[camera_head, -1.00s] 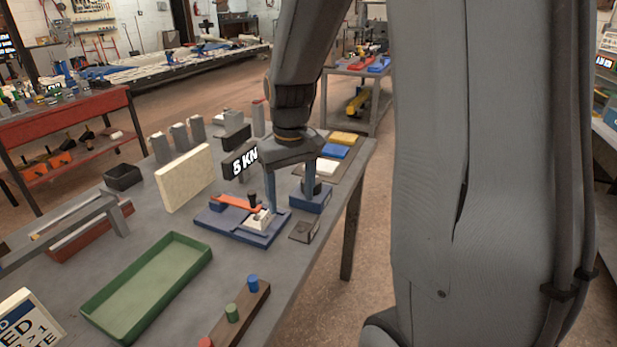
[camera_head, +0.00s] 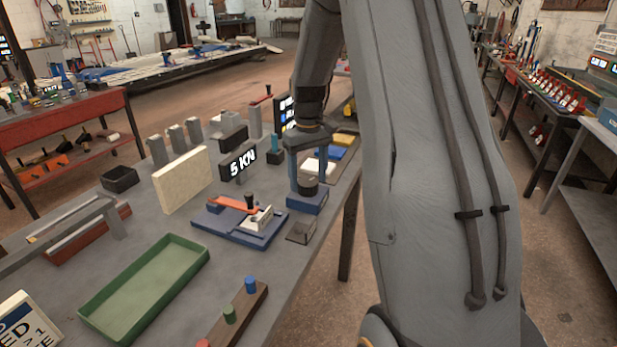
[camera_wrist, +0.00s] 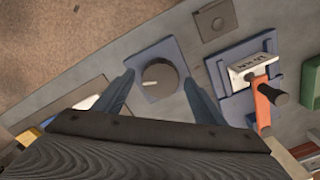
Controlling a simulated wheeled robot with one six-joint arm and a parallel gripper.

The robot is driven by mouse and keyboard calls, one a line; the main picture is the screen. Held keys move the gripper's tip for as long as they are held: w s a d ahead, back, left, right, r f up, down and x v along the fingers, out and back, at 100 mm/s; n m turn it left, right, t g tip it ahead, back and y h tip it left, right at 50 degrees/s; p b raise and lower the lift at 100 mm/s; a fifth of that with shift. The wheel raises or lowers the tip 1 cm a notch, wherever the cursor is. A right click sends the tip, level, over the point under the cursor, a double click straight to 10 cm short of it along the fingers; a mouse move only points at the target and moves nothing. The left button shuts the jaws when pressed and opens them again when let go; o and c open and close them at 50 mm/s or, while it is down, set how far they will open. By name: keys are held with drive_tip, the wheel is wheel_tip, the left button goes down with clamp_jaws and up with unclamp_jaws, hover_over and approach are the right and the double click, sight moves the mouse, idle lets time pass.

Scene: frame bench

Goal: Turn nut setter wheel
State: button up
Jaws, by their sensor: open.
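The wheel (camera_head: 308,186) is a dark round knob on a small blue base (camera_head: 306,204), near the bench's right edge. In the wrist view the wheel (camera_wrist: 160,77) shows from above, with a light line across its face. My gripper (camera_head: 309,176) is above the blue base, pointing down. In the wrist view my gripper (camera_wrist: 159,79) is open, with one finger on each side of the wheel and a gap at both sides. I cannot tell how far down the fingertips reach beside the wheel.
A blue fixture (camera_head: 232,234) with an orange lever (camera_head: 236,203) stands left of the wheel. A 5 KN display (camera_head: 238,165) stands behind it. A dark plate (camera_head: 301,230) lies in front. A green tray (camera_head: 150,280) and a pegged block (camera_head: 240,312) are nearer.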

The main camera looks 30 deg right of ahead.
drive_tip(key=shift+f, duration=0.4)
drive_tip(key=c, duration=1.1)
drive_tip(key=shift+o, duration=0.2)
drive_tip(key=shift+m, duration=0.4)
drive_tip(key=m+p, duration=0.1)
drive_tip(key=m, duration=0.9)
drive_tip(key=shift+w+m, duration=0.1)
drive_tip(key=shift+m, duration=0.3)
drive_tip(key=shift+r, duration=0.1)
